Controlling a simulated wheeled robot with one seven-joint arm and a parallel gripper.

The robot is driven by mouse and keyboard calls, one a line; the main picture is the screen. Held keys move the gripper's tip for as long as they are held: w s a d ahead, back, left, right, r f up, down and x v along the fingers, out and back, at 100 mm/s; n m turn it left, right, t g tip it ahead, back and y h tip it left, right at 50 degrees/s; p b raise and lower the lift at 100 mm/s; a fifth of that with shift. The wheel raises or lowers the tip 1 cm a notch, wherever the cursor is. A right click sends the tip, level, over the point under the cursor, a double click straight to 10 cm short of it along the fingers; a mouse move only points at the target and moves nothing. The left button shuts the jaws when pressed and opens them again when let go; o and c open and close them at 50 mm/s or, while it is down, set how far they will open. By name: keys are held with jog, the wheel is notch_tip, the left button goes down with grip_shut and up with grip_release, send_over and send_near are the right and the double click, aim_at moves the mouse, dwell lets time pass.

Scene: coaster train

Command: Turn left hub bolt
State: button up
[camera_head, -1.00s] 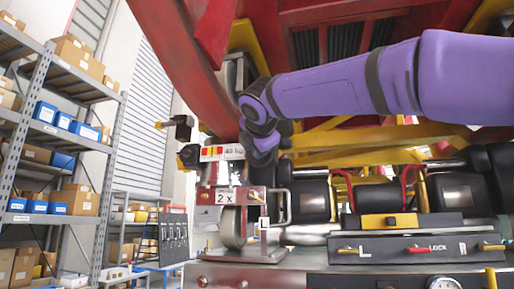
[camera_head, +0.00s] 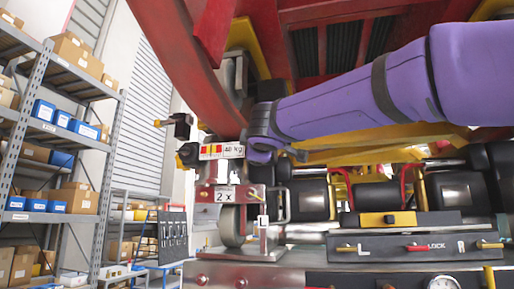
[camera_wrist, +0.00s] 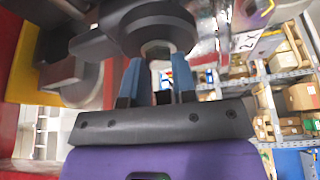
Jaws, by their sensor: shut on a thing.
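The left hub bolt is mostly hidden. In the wrist view, a round dark hub part (camera_wrist: 150,18) with a pale ring (camera_wrist: 158,48) at its near end sits right at my fingertips. My gripper (camera_wrist: 157,72) has its two blue fingers on either side of the end of this part, shut on what I take to be the bolt. The contact itself is hard to see. In the head view, my purple wrist is beside the "40 kg" label (camera_head: 222,151), above the wheel bracket marked "2 x" (camera_head: 225,195), and hides the fingers. A grey wheel (camera_head: 232,226) is below the bracket.
A red beam (camera_head: 185,60) slants down close to my wrist. A black panel (camera_head: 415,247) with L, LOCK and R levers is at the lower right. Yellow frame bars (camera_head: 390,145) run behind my arm. Shelves with boxes (camera_head: 55,130) stand at the left.

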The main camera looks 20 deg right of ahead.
jog(key=shift+a+f+m+t+h, duration=0.1)
jog(key=shift+m+t+h, duration=0.4)
jog(key=shift+m, duration=1.35)
jog(key=shift+f+m+t+h, duration=0.15)
jog(key=shift+m+h, duration=0.75)
jog(key=shift+m, duration=1)
jog(key=shift+a+f+m+t+h, duration=0.2)
jog(key=shift+m+h, duration=0.5)
jog(key=shift+m, duration=1.15)
jog(key=shift+d+r, duration=0.1)
jog(key=shift+d, duration=0.05)
jog(key=o, duration=0.9)
jog(key=shift+r, duration=0.1)
jog(key=v, duration=1)
jog(key=shift+s, duration=0.25)
